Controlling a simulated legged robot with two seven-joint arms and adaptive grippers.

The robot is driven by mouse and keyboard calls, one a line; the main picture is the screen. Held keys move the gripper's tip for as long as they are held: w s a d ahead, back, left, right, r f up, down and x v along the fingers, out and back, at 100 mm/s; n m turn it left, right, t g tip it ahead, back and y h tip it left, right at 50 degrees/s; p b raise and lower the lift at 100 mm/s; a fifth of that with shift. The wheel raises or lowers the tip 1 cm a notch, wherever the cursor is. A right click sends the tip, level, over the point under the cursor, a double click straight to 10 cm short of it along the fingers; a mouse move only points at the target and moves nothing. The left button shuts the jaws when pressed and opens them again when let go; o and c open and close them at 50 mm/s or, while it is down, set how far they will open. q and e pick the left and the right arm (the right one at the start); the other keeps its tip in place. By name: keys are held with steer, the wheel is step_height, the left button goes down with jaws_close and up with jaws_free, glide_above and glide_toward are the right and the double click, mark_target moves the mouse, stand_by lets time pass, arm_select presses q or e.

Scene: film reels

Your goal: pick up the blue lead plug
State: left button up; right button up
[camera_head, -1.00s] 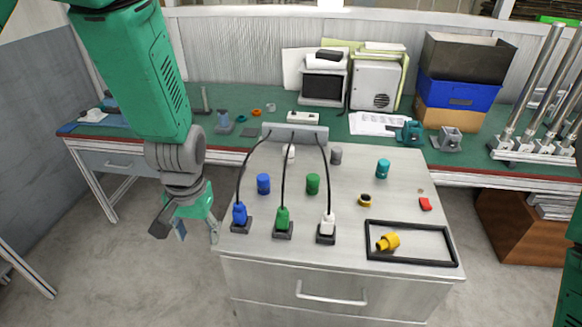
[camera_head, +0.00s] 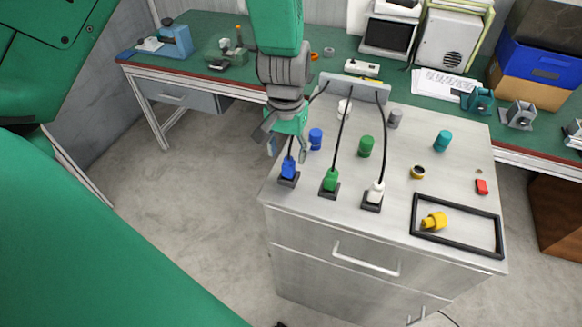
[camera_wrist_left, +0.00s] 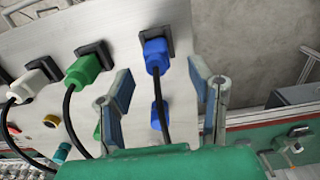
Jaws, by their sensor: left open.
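The blue lead plug (camera_head: 289,168) stands in a dark square socket at the left front corner of the metal cabinet top, with a black cable rising from it. My left gripper (camera_head: 288,150) is open, just behind and above the plug in the head view. In the left wrist view the blue plug (camera_wrist_left: 156,57) lies ahead of the gap between the open fingers (camera_wrist_left: 165,90), and its cable runs back between them. The fingers do not appear to touch it. My right gripper is not in view.
A green plug (camera_head: 330,180) and a white plug (camera_head: 376,190) stand in sockets to the right. A loose blue cylinder (camera_head: 316,138) and green cylinder (camera_head: 366,146) stand behind. A black frame (camera_head: 456,244) surrounds a yellow piece (camera_head: 434,221). The cables reach a grey block (camera_head: 357,88).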

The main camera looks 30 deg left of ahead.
mark_target(292, 164)
arm_select(q)
steer(key=f, duration=0.2)
steer(key=a+f, duration=0.1)
steer(key=f, duration=0.1)
steer(key=shift+p, duration=0.3)
steer(key=shift+d+f, duration=0.3)
steer(key=shift+d, duration=0.35)
steer(key=shift+d+r, duration=0.15)
steer(key=shift+d, duration=0.55)
steer(key=c, duration=0.7)
steer(key=shift+a, duration=0.2)
jaws_close()
steer(key=shift+a+f, duration=0.2)
steer(key=shift+a, duration=0.65)
steer(key=shift+d, duration=0.1)
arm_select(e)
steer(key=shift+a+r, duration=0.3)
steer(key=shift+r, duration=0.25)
